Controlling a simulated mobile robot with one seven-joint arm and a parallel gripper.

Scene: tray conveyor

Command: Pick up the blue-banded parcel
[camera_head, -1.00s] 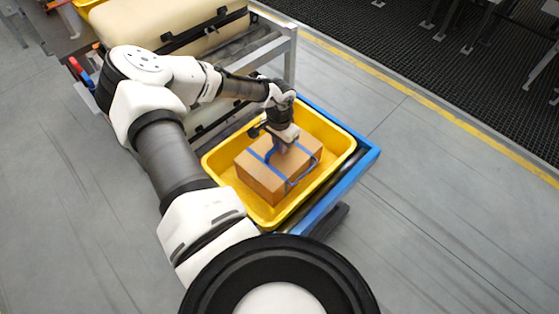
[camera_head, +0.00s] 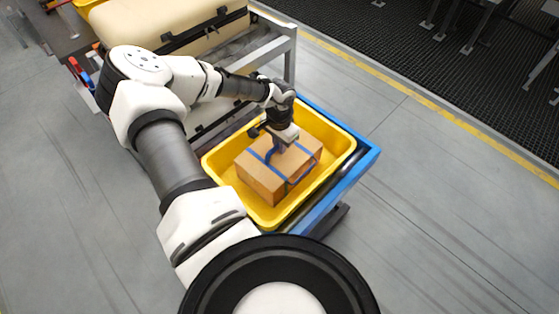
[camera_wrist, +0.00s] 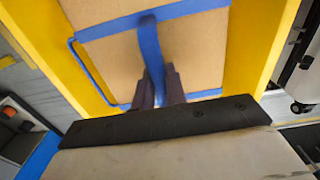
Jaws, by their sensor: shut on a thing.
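The blue-banded parcel (camera_head: 265,181) is a brown cardboard box with blue straps, in the yellow tray (camera_head: 341,153). I cannot tell whether its underside touches the tray floor. My gripper (camera_head: 279,148) is above the parcel's top and points down at it. In the wrist view the parcel (camera_wrist: 110,58) fills the upper middle, with yellow tray walls on both sides. There my gripper's dark fingers (camera_wrist: 157,90) are shut on the blue strap that runs over the top of the parcel.
The tray sits at the end of a conveyor with a blue edge rail (camera_head: 352,176). A cream suitcase (camera_head: 165,22) lies on the conveyor behind, near a grey metal frame (camera_head: 291,55). The grey floor at the right is clear up to a yellow line (camera_head: 440,120).

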